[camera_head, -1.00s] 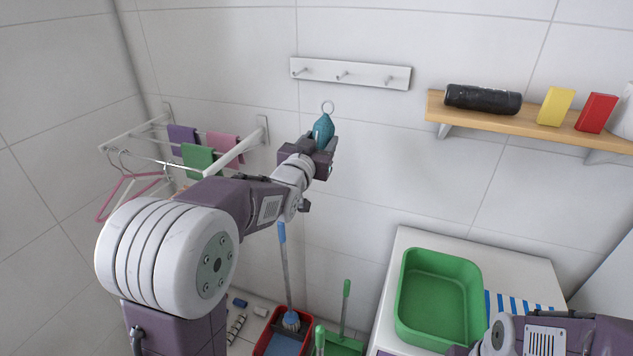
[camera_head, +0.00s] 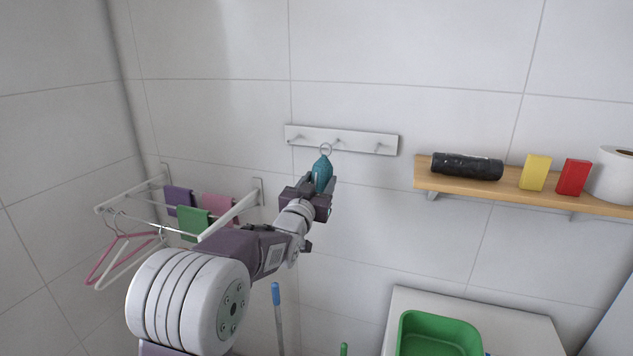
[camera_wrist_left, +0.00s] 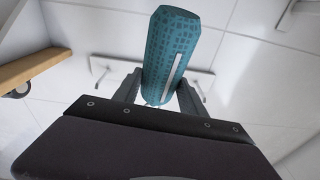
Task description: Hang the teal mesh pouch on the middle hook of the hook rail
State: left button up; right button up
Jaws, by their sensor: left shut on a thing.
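The teal mesh pouch (camera_head: 322,174) is upright in my left gripper (camera_head: 318,190), with its ring (camera_head: 326,149) on top. The white hook rail (camera_head: 359,143) is on the wall behind it. In the head view the ring overlaps the rail's lower edge, just left of and below the middle hook (camera_head: 338,142). I cannot tell the ring's depth from the wall. In the left wrist view the pouch (camera_wrist_left: 180,50) stands between the fingers of the left gripper (camera_wrist_left: 158,92) and hides part of the rail (camera_wrist_left: 108,64). My right gripper is out of view.
A wooden shelf (camera_head: 475,187) at right holds a black roll (camera_head: 466,166), a yellow box (camera_head: 535,172), a red box (camera_head: 573,177) and a paper roll (camera_head: 613,174). A drying rack (camera_head: 240,205) with cloths and hangers is at left. The wall around the rail is clear.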

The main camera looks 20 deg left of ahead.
pick_arm(q)
jog(key=shift+w+d+p, duration=0.1)
jog(key=shift+w+p, duration=1.25)
jog(key=shift+w, duration=0.9)
jog(key=shift+w+f+b, duration=0.6)
jog(key=shift+w+f, duration=0.1)
jog(key=shift+w, duration=0.1)
jog(key=o, duration=1.5)
jog(key=shift+o, duration=0.2)
